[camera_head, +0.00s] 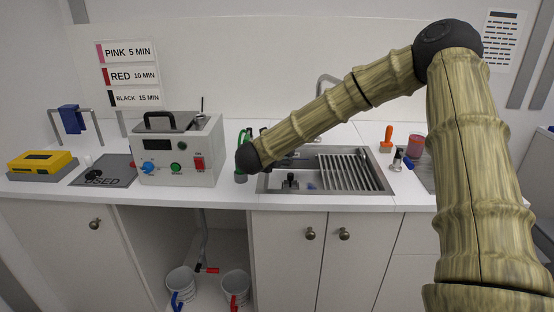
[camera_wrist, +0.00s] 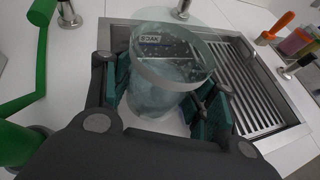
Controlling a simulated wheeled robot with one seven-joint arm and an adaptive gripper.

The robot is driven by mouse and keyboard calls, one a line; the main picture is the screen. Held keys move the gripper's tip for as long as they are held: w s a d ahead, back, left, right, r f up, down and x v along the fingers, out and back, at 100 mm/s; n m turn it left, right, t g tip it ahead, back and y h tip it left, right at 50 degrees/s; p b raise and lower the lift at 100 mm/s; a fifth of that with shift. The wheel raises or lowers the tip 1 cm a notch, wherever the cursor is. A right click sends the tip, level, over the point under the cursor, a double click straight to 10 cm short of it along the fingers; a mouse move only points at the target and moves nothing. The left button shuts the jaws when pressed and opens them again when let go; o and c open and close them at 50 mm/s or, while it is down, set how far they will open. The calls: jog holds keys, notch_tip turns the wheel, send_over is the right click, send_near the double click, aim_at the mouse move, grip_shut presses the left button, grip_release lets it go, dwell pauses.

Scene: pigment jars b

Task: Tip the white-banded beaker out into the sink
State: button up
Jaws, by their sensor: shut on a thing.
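A clear glass beaker (camera_wrist: 160,92) with a pale band below its rim is between the fingers of my gripper (camera_wrist: 165,98) in the wrist view. The dark fingers with green pads press on its two sides. The beaker looks roughly upright, with its mouth toward the camera; pale specks show through the glass. Whether it holds liquid is unclear. A small dark label reading like "SOAK" shows through it. The steel sink (camera_head: 270,187), also in the wrist view (camera_wrist: 268,75), lies beyond and to the right of the beaker. In the head view my arm hides most of the gripper and beaker.
A slatted rack (camera_head: 347,172) covers the sink's right part. A grey device (camera_head: 180,150) stands left of the sink. A green-handled item (camera_wrist: 30,70) is close to my gripper's left. An orange-handled brush (camera_head: 387,138) and a reddish jar (camera_head: 415,146) stand right of the sink.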

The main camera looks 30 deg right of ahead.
jog(key=shift+r, duration=0.15)
jog(key=shift+d, duration=0.1)
jog(key=shift+b, duration=0.5)
jog(key=shift+r+p, duration=0.15)
jog(key=shift+p, duration=0.15)
jog(key=y+p, duration=0.1)
jog(key=r+m+g+y, duration=0.1)
jog(key=y, duration=0.1)
jog(key=shift+y+p, duration=0.3)
jog(key=shift+p, duration=0.05)
jog(key=shift+d+r+m+y+p, duration=0.1)
jog(key=shift+d+m+y+p, duration=0.1)
jog(key=shift+m+y+p, duration=0.4)
jog(key=shift+a+m+g+y+p, duration=0.1)
jog(key=shift+m+g+y+p, duration=0.25)
jog(key=shift+y+p, duration=0.75)
jog(key=shift+y, duration=0.5)
jog(key=shift+m+y+p, duration=0.55)
jog(key=shift+y+p, duration=1.05)
jog(key=shift+p, duration=0.8)
